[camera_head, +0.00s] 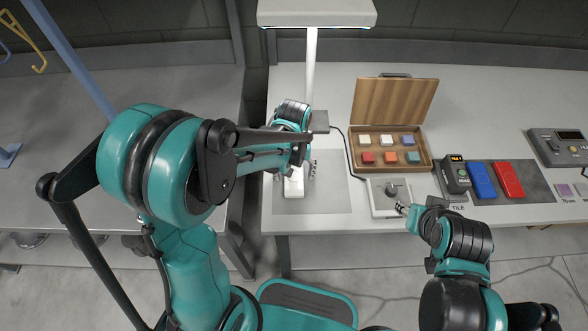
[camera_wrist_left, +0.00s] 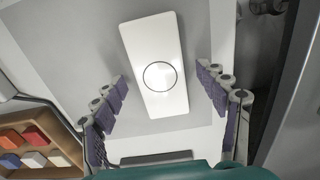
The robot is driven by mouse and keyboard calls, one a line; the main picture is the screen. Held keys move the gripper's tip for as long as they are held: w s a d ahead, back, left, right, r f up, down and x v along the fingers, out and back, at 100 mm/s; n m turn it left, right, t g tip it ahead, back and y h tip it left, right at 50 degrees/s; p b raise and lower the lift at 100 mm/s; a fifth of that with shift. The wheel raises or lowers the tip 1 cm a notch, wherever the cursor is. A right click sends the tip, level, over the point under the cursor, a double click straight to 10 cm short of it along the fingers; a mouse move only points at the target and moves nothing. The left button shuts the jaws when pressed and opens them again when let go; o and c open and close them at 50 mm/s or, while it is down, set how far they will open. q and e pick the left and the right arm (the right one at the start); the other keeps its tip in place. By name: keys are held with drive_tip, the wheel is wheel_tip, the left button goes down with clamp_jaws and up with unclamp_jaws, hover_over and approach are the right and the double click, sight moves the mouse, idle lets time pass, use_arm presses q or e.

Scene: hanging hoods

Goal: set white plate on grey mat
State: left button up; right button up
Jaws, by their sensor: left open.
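The white plate (camera_head: 294,187) is a flat oblong block with a thin dark ring on its top. It appears to lie flat on the grey mat (camera_head: 335,190), near the mat's left side in the head view. In the left wrist view the white plate (camera_wrist_left: 153,45) shows almost whole against the grey mat (camera_wrist_left: 80,60). My left gripper (camera_head: 295,170) is over the plate. Its padded fingers (camera_wrist_left: 163,82) are open, one set on each side, with gaps to the plate. My right gripper (camera_head: 402,208) is small in view beside a knob box; its jaw opening is unclear.
A lamp (camera_head: 316,15) stands behind the mat. To the right are an open wooden case (camera_head: 393,105) with coloured blocks, a knob box (camera_head: 382,200), a black device (camera_head: 454,175), and blue (camera_head: 481,181) and red (camera_head: 508,180) blocks. The table's front edge is close to the mat.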

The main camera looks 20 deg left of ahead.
use_arm(q)
wheel_tip(320, 180, up, 12)
idle(0.4)
drive_tip(key=s+a+m+t, duration=0.1)
drive_tip(key=s+a+t, duration=0.1)
drive_tip(key=s, duration=0.3)
drive_tip(key=s+a+r+m+t, duration=0.1)
drive_tip(key=s+a+m+t, duration=0.1)
drive_tip(key=s+t, duration=0.3)
drive_tip(key=shift+s+a+r, duration=0.15)
drive_tip(key=shift+a+r, duration=0.05)
drive_tip(key=shift+a, duration=0.15)
